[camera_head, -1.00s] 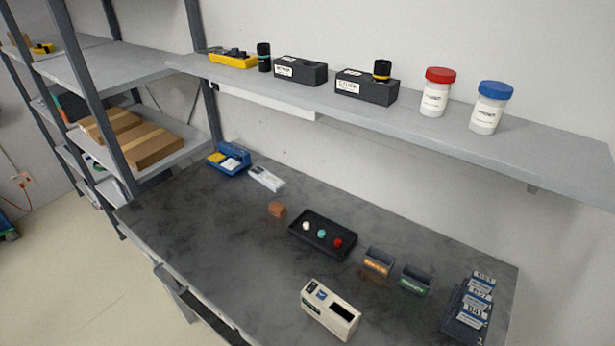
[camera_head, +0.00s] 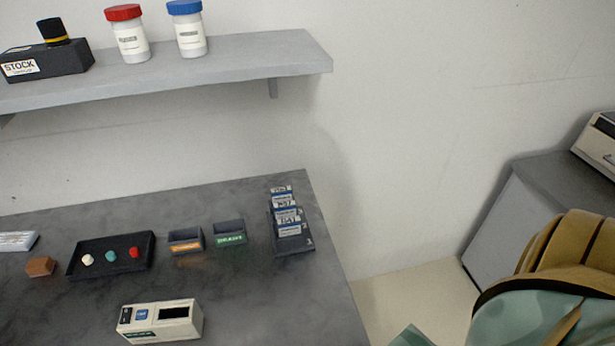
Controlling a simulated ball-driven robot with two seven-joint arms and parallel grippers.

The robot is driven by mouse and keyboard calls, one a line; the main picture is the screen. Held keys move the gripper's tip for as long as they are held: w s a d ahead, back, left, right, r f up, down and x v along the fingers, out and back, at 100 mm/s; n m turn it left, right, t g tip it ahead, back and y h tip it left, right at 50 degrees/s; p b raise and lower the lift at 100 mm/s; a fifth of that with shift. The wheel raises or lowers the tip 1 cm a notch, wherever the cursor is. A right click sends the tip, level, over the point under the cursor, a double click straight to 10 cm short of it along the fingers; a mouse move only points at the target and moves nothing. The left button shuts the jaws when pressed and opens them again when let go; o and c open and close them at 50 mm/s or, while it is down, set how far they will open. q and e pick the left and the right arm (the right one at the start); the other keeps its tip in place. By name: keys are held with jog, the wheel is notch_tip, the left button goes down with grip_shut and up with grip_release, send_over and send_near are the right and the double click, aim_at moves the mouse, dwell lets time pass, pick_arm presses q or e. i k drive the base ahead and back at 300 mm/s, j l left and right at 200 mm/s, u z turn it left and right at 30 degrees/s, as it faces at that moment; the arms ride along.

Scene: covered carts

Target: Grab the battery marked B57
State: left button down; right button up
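A dark rack (camera_head: 306,246) stands near the right end of the grey workbench. It holds several batteries with white and blue labels, one behind another. The label on one battery (camera_head: 285,203) towards the back seems to read B57, but the print is small and I cannot be sure. The front battery (camera_head: 290,231) has a different mark that I cannot read surely. The batteries behind are partly hidden by those in front. Neither of my grippers is in view.
On the workbench (camera_head: 255,305) are a beige device (camera_head: 160,321), a black tray (camera_head: 112,262) with coloured knobs, and two small bins (camera_head: 186,241) (camera_head: 230,233). A shelf (camera_head: 230,66) hangs above. A tan and teal covered thing (camera_head: 545,290) stands at the lower right.

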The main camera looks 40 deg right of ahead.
aim_at(284, 209)
jog(key=z, duration=1)
jog(key=k+j+z, duration=0.1)
jog(key=k+j, duration=0.05)
jog(key=k, duration=0.05)
